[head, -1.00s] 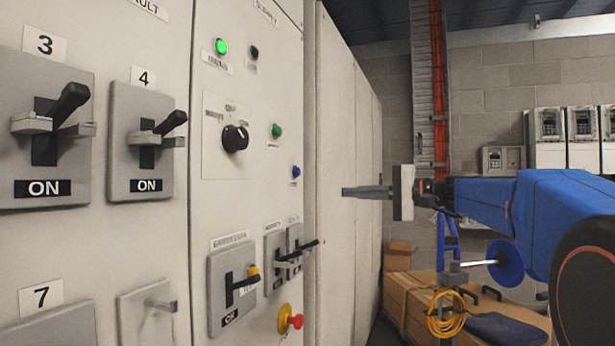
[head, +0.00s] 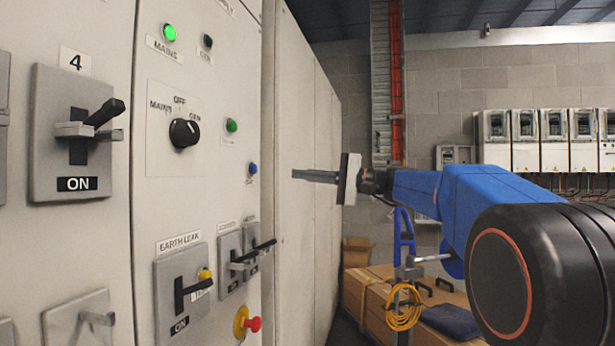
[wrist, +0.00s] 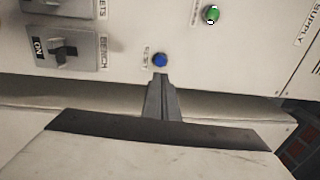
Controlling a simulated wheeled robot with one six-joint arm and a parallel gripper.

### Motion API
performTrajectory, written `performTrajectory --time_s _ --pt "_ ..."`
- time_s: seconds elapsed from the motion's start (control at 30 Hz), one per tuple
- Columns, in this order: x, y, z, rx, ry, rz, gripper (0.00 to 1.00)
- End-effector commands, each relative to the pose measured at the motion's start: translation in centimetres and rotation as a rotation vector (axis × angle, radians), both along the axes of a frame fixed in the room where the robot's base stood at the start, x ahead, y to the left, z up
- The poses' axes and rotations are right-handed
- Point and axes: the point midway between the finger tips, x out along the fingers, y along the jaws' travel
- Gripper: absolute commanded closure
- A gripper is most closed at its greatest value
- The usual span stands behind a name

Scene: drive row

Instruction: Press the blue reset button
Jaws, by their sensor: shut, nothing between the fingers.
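The blue button (head: 252,168) is a small round knob on the pale cabinet front, below and right of the green button. It also shows in the wrist view (wrist: 160,60), just beyond the fingertips, with a small label at its left. My gripper (head: 296,174) is shut and empty, its fingers pointing left toward the panel. In the head view the fingertips are to the right of the blue button at nearly its height, with a gap between them. In the wrist view the closed fingers (wrist: 160,80) line up just below the button.
A green button (head: 231,125) and a black rotary selector (head: 184,133) sit nearby on the panel. Lever switches (head: 240,260) and a red knob (head: 254,324) stick out lower down. A wooden crate (head: 355,285) stands on the floor behind.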

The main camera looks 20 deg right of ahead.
Motion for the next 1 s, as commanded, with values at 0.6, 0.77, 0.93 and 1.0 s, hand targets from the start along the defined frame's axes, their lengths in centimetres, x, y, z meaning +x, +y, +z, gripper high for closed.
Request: performTrajectory --time_s 0.6,0.77,0.93,1.0 --pt "5.4 7.3 0.9 0.000 0.001 0.002 1.00" --pt "6.0 8.1 1.0 0.000 0.000 0.001 1.00" --pt "6.2 8.3 1.1 0.000 0.000 0.000 1.00" --pt "6.2 8.3 1.1 0.000 0.000 0.000 1.00"
